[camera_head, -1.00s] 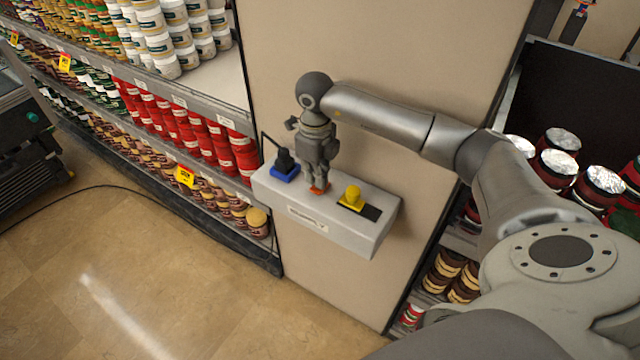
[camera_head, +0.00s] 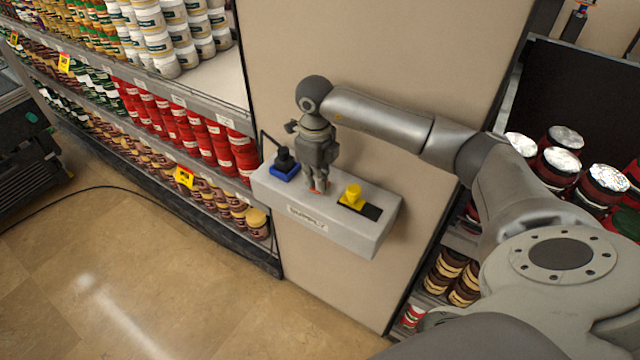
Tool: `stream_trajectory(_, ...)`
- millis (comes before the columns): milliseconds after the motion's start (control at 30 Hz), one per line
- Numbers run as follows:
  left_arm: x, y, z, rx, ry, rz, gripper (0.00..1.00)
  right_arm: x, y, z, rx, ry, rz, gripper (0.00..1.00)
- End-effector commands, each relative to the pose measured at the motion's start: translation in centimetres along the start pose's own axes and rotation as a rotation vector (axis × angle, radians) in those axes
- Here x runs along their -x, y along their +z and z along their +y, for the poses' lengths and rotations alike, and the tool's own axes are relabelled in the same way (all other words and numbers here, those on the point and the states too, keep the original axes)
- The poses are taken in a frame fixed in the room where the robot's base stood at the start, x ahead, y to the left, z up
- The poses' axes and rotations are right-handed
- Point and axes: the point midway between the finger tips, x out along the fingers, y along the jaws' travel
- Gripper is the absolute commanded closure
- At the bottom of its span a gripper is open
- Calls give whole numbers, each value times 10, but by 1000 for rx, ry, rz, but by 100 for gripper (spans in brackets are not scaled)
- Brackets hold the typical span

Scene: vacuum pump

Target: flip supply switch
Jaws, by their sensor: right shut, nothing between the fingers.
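A light grey supply box (camera_head: 345,235) with a label on its front is fixed to the beige wall panel. Nothing is held. My left gripper is not in view.
Shelves of jars and red cans (camera_head: 190,125) stand to the left of the panel. Foil-topped jars (camera_head: 560,160) stand on a shelf at the right. A black cable (camera_head: 100,192) runs across the tiled floor (camera_head: 150,260). Floor in front of the box is clear.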

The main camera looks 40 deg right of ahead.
Motion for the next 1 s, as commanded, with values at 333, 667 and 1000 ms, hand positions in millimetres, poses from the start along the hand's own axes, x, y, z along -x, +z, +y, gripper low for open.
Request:
stream_trajectory(333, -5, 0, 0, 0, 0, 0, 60, -6, 0, 0, 0, 0, 0, 100)
stream_trajectory(667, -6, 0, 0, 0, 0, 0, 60, -8, 0, 0, 0, 0, 0, 100)
stream_trajectory(1000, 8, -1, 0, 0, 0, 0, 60, 14, 0, 0, 0, -1, -1, 100)
